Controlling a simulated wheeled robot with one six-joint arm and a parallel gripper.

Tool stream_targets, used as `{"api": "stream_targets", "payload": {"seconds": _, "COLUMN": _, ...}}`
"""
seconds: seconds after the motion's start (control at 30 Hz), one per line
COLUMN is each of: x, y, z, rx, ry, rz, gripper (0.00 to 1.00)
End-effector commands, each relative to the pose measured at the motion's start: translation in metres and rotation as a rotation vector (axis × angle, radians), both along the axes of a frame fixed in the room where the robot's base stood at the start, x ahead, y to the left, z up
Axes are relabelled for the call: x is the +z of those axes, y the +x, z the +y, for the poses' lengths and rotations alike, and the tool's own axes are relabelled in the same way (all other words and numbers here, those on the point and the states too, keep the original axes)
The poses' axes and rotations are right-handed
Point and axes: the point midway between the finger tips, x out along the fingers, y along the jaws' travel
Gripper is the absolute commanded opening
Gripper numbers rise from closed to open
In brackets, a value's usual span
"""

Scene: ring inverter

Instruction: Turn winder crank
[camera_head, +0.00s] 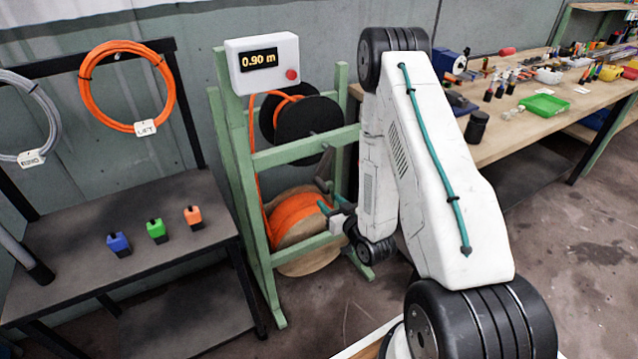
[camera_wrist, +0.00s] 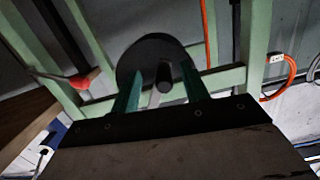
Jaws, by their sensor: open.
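The winder is a green frame (camera_head: 232,180) with a black reel (camera_head: 313,127) above and a drum of orange cable (camera_head: 298,216) below. A display box (camera_head: 262,62) on top reads 0.90 m. My gripper (camera_head: 328,207) is at the right side of the frame, by the lower drum. In the wrist view, the teal fingers of my gripper (camera_wrist: 162,92) are open, one on each side of a grey rod-like handle (camera_wrist: 163,76), which seems to be the crank's. A dark round disc (camera_wrist: 145,55) shows behind it. Contact with the handle cannot be told.
A dark table (camera_head: 130,235) on the left holds blue, green and orange blocks. Orange (camera_head: 125,85) and grey (camera_head: 25,115) cable coils hang above it. A wooden workbench (camera_head: 500,135) with tools stands at the right. A green frame bar crosses close behind the fingers in the wrist view.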

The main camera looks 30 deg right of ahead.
Motion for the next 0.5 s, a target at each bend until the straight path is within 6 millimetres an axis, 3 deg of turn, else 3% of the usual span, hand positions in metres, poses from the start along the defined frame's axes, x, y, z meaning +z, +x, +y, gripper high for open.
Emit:
{"api": "stream_targets", "payload": {"seconds": 0.1, "x": 0.017, "y": 0.001, "z": -0.001, "rx": -0.004, "ry": -0.001, "rz": -0.084, "gripper": 0.45}}
{"api": "stream_targets", "payload": {"seconds": 0.27, "x": 0.023, "y": 0.011, "z": -0.001, "rx": -0.006, "ry": -0.003, "rz": -0.112, "gripper": 0.45}}
{"api": "stream_targets", "payload": {"seconds": 0.5, "x": 0.023, "y": 0.05, "z": -0.001, "rx": -0.005, "ry": -0.003, "rz": -0.111, "gripper": 0.45}}
